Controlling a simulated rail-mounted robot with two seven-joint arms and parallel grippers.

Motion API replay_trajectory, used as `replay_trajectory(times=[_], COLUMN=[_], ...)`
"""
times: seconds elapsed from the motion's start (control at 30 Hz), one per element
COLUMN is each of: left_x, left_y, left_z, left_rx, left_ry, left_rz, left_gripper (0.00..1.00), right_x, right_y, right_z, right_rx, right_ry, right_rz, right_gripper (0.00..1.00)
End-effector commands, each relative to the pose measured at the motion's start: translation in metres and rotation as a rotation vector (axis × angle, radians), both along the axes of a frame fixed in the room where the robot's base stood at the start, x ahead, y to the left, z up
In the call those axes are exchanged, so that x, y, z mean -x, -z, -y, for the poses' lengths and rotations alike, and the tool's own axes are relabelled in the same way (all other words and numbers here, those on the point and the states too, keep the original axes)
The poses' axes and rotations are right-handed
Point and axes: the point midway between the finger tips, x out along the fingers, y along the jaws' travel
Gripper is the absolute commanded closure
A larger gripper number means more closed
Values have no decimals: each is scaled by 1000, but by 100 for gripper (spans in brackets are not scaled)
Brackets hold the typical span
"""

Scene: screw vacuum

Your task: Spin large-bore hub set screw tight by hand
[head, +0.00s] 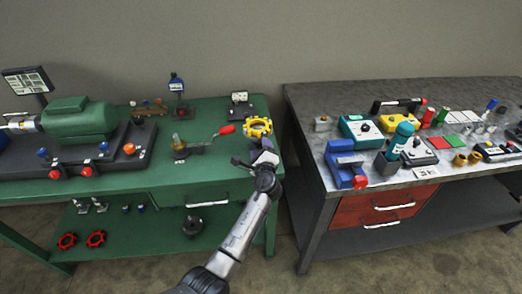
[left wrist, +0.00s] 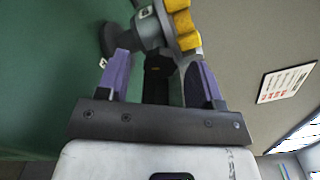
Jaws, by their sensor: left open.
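A yellow toothed wheel (head: 258,127) stands at the right end of the green bench. In the left wrist view, the yellow wheel (left wrist: 184,25) sits beside a grey round hub (left wrist: 150,27). My left gripper (head: 262,153) is just in front of the wheel. Its two purple-padded fingers (left wrist: 161,75) are open and apart, pointing at the hub. A dark piece (left wrist: 158,68) shows between the fingers, close to the hub; I cannot tell whether it is the set screw. No finger is clearly closed on anything. My right gripper is out of view.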

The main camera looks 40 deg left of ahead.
Motion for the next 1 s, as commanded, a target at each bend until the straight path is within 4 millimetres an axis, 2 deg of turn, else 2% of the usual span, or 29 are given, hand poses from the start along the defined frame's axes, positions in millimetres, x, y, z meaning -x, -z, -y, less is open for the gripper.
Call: replay_trajectory(times=[0.33, 0.83, 1.0], left_x=[-1, -1, -1], left_y=[0, 0, -1], left_z=[-2, -2, -2], left_rx=[1, 0, -6], left_ry=[0, -1, 0], left_rz=[1, 1, -6], left_gripper=[40, 87, 89], right_x=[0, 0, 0], right_y=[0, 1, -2], right_z=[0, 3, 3], right_rx=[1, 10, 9], right_ry=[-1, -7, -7], right_rz=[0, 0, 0], right_gripper=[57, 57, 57])
